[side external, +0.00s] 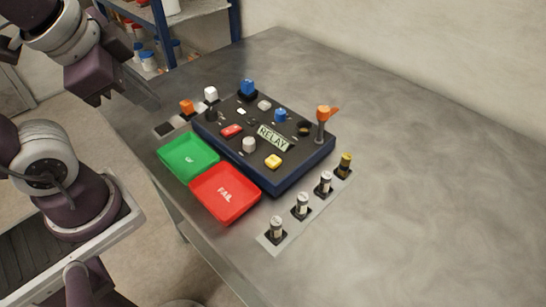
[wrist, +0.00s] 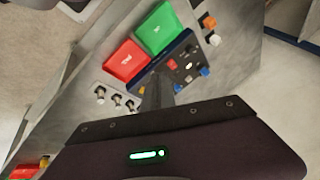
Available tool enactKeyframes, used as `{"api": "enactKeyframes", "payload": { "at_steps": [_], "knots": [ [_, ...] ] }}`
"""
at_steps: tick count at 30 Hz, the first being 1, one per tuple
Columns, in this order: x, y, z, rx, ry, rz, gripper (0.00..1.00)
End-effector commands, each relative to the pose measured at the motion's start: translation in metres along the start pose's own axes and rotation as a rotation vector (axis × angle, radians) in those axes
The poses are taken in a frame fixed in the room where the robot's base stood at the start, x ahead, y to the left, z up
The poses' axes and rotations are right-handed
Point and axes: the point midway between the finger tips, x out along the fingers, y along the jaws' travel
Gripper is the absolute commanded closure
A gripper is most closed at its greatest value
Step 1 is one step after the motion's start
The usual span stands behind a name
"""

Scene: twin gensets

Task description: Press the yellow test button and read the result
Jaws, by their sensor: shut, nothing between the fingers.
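The yellow button (side external: 273,161) sits at the near edge of a dark control panel (side external: 313,152) with blue sides. Beside it a small pale display (side external: 273,138) reads "RELAY". My gripper (side external: 154,104) is shut and empty, raised at the upper left of the side view, well apart from the button.
A green tray (side external: 170,151) and a red tray marked "FAIL" (side external: 226,207) lie left of the panel. Several small cylinders stand on a pale strip (side external: 289,223) in front. An orange-topped lever (side external: 321,124) rises at the panel's right corner. The grey table (side external: 430,190) is clear on the right.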

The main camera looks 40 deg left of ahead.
Motion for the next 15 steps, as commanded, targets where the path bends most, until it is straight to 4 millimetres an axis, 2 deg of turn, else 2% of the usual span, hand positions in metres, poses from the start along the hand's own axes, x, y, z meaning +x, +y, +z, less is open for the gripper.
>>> {"api": "enactKeyframes", "payload": {
  "at_steps": [2, 3, 5, 6, 9, 12, 15],
  "knots": [
    [0.018, -0.013, -0.011, 0.48, -0.056, -0.064, 1.0],
    [0.028, -0.019, -0.021, 0.774, -0.083, -0.1, 1.0],
    [0.042, -0.025, -0.041, 1.218, -0.119, -0.152, 1.0],
    [0.051, -0.024, -0.057, 1.519, -0.139, -0.186, 1.0],
    [0.073, -0.01, -0.097, 2.199, -0.183, -0.271, 1.0],
    [0.089, 0.013, -0.127, 2.694, -0.212, -0.352, 1.0],
    [0.1, 0.034, -0.145, 3.023, -0.232, -0.423, 1.0]
  ]
}}
